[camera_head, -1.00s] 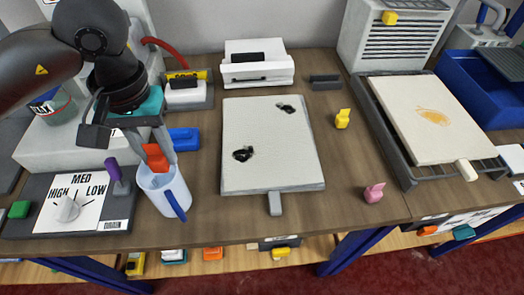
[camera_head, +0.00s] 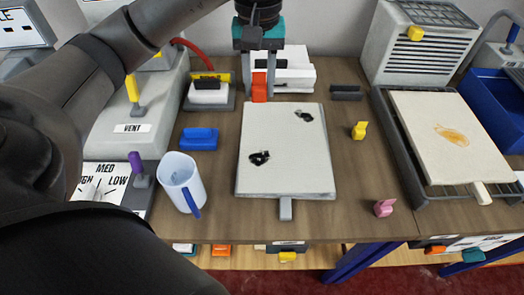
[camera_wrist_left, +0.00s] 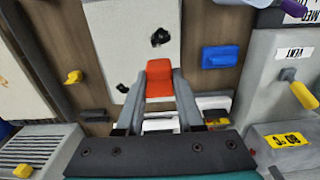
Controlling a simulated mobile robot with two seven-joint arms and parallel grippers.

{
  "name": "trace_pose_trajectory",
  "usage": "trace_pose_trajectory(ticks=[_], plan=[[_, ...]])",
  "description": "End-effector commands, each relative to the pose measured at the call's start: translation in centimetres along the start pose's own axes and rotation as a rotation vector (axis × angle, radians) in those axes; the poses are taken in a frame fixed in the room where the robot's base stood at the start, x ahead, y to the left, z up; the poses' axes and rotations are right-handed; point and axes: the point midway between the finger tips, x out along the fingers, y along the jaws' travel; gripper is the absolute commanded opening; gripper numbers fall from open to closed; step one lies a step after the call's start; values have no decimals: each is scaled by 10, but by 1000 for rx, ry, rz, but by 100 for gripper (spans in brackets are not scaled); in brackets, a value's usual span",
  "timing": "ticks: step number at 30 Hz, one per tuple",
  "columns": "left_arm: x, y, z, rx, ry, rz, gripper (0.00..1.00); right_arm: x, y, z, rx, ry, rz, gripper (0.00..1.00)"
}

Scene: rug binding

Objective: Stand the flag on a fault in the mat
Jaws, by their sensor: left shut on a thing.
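My left gripper (camera_head: 260,94) is shut on an orange-red flag (camera_head: 260,86) and holds it over the back edge of the mat, left of its middle. In the left wrist view the flag (camera_wrist_left: 159,69) sits between the two grey fingers. The pale mat (camera_head: 290,178) lies on the bench on a board with a grey handle. It has two dark, ragged faults: one front left (camera_head: 259,158) and one back right (camera_head: 304,115). Both are uncovered; the gripper is behind the front one and left of the back one. My right gripper is not in view.
A white mug (camera_head: 180,178) with a blue handle stands left of the mat, near a blue block (camera_head: 199,138). A yellow piece (camera_head: 359,131) and a pink piece (camera_head: 384,208) stand to the right. A second, stained mat (camera_head: 440,115) lies on a rack at right.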

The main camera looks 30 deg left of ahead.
Motion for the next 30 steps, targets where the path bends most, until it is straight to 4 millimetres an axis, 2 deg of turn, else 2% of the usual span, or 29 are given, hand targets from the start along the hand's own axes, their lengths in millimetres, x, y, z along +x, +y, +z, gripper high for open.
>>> trace_pose_trajectory(ticks=[7,15,18,26,30], plan=[[58,-1,2,0,-9,-3,0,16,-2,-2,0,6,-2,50],[126,-1,2,0,-8,-3,0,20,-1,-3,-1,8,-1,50],[142,0,2,2,-6,-2,0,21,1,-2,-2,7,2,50],[161,0,1,1,-3,-1,0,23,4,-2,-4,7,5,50],[184,0,2,1,-6,-1,0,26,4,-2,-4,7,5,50]])
